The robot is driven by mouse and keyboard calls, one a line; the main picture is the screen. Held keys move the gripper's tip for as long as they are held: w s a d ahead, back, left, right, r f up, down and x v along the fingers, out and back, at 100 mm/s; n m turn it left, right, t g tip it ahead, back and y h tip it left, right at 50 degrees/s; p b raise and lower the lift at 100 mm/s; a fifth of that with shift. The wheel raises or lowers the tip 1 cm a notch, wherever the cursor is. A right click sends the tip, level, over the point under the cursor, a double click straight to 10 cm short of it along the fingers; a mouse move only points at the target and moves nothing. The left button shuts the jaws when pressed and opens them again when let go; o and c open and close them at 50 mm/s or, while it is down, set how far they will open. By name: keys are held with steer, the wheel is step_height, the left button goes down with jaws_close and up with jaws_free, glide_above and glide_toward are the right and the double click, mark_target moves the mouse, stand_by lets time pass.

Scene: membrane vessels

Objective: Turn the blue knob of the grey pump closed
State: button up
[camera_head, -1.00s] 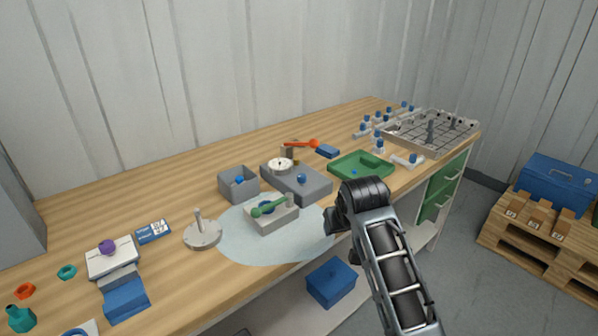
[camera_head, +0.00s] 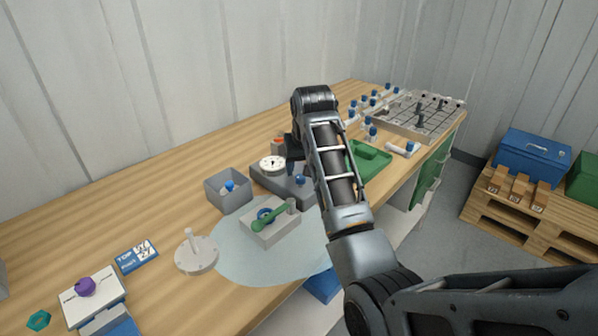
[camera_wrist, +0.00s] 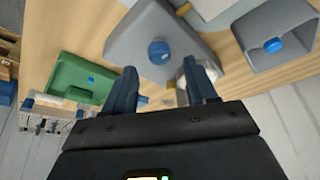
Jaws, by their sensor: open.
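The grey pump (camera_head: 270,182) is a grey block on the bench, with a round white gauge (camera_head: 272,163) and a blue knob (camera_head: 299,180) on top. My arm hides its right side in the head view. In the wrist view the pump's grey body (camera_wrist: 190,38) fills the top middle, and the blue knob (camera_wrist: 159,52) stands between and beyond my fingertips. My gripper (camera_wrist: 160,80) is open and empty, apart from the knob. The gauge is partly hidden behind the right finger. In the head view my gripper (camera_head: 292,150) is over the pump's far side, its fingers mostly hidden.
A grey open box (camera_head: 229,196) with a blue item stands left of the pump. A block with a green lever (camera_head: 270,218) stands in front on a pale round mat (camera_head: 228,262). A green tray (camera_head: 369,160) lies to the right. Bare bench shows behind the grey box.

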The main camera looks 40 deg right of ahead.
mark_target(301, 176)
steer(key=shift+x, duration=2.05)
steer(key=shift+c, duration=0.2)
steer(key=c, duration=1)
